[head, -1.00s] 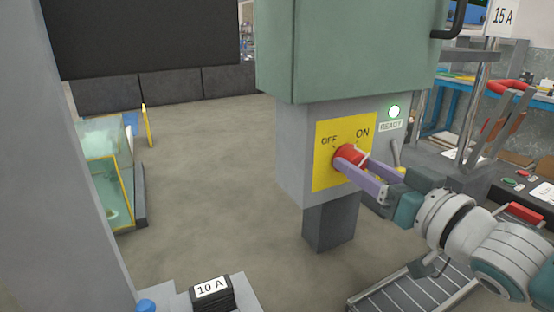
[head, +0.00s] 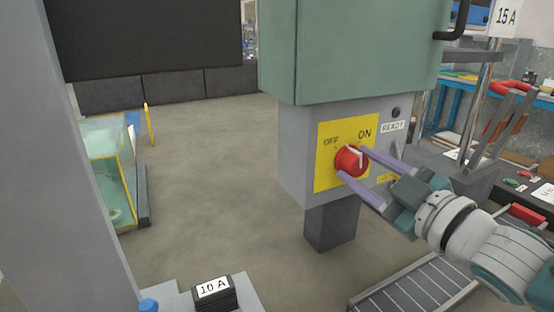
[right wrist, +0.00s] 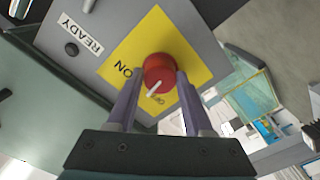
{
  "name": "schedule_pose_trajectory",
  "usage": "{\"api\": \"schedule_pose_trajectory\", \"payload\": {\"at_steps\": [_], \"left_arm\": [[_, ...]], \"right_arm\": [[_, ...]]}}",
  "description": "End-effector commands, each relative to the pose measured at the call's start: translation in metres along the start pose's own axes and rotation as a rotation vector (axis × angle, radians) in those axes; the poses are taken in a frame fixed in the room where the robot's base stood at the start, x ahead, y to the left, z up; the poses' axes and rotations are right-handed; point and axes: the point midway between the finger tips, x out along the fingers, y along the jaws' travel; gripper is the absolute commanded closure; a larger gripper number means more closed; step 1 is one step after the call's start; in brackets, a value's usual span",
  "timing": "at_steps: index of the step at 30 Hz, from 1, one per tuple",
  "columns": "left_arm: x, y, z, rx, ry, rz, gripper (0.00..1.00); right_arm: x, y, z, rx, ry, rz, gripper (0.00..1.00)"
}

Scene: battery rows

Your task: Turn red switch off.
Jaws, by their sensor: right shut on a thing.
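The red switch (head: 350,161) is a round knob with a white pointer, on a yellow plate (head: 328,180) marked OFF on the left and ON on the right. It also shows in the right wrist view (right wrist: 160,67), where its pointer is directed toward the partly hidden OFF label. My right gripper (head: 352,164) is shut on the knob, one finger above and one below it. The READY lamp (head: 396,112) above the READY label is dark. My left gripper is not in view.
The switch box (head: 296,150) hangs under a green cabinet (head: 350,50). A roller conveyor (head: 415,290) lies below my right arm. A black block marked 10 A (head: 213,291) sits at the bottom.

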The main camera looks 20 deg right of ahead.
Motion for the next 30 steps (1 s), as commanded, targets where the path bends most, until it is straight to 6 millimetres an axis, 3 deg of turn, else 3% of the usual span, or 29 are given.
{"api": "schedule_pose_trajectory", "payload": {"at_steps": [15,30], "left_arm": [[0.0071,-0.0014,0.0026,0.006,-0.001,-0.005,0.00],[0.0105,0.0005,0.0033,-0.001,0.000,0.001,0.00]], "right_arm": [[-0.0001,-0.0006,0.0007,-0.449,0.000,0.001,1.00],[-0.0001,-0.0003,0.0002,-0.645,0.000,0.000,1.00]]}}
